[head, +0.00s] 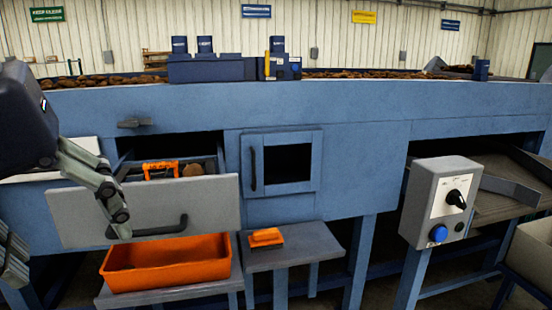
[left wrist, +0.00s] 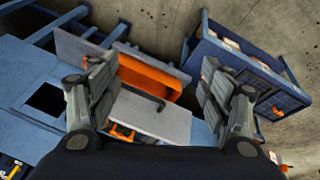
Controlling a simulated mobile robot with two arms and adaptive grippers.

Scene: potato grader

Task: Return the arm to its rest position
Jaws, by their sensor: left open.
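My left gripper (head: 68,250) comes in from the left, in front of the left part of the open grey drawer (head: 200,205). Its two fingers are spread wide with nothing between them. In the left wrist view, the left gripper (left wrist: 158,85) shows the same open fingers, with the drawer front (left wrist: 165,118) and its dark handle (left wrist: 146,96) beyond them. The drawer is pulled out of the blue machine, and an orange-handled item (head: 160,168) lies inside it. I cannot tell from these views whether a finger touches the drawer front. My right gripper is not in view.
An orange bin (head: 165,278) stands on a low shelf below the drawer. A small orange object (head: 266,237) lies on a grey stand (head: 292,250). A control box (head: 440,202) stands at right. A blue crate (left wrist: 240,75) stands on the floor in the left wrist view.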

